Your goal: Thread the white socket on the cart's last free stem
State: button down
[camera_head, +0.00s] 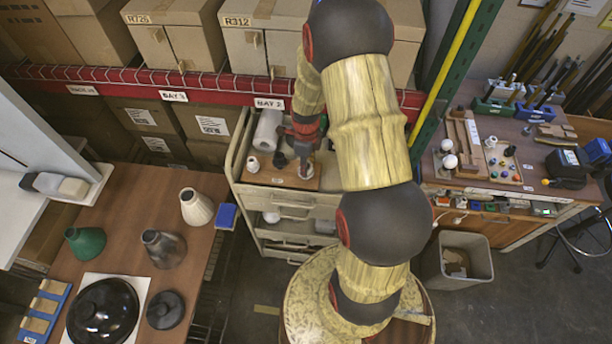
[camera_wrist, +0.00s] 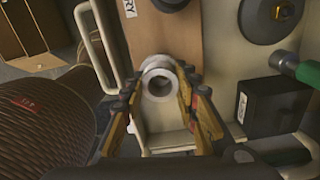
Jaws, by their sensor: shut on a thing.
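The white socket (camera_wrist: 158,84) is a short ring-shaped piece with a dark bore, held between the two fingers of my gripper (camera_wrist: 160,98). In the head view my gripper (camera_head: 304,146) is over the right part of the brown board on the cart (camera_head: 240,187). Whether the socket touches the board or sits around a stem is hidden. On the board (camera_head: 288,182), another white socket (camera_head: 253,164) stands at the left and a black one (camera_head: 280,159) stands between it and my gripper. The free stem cannot be made out.
In the wrist view a black box (camera_wrist: 274,106) and a green-ended piece (camera_wrist: 307,73) lie to the right. A table with lamp bodies (camera_head: 197,207) is at left, a workbench (camera_head: 478,178) at right.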

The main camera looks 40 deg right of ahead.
jog(key=shift+s+a+f, duration=0.1)
jog(key=shift+s+f, duration=0.05)
jog(key=shift+f, duration=0.1)
jog(key=m, duration=0.4)
jog(key=shift+f+b, duration=0.1)
jog(key=shift+b, duration=0.2)
jog(key=shift+s+m, duration=0.1)
jog(key=shift+m, duration=1.3)
jog(key=shift+s+f+m, duration=0.1)
jog(key=shift+m, duration=1.4)
jog(key=c, duration=1.5)
grip_release()
jog(key=shift+w, duration=0.2)
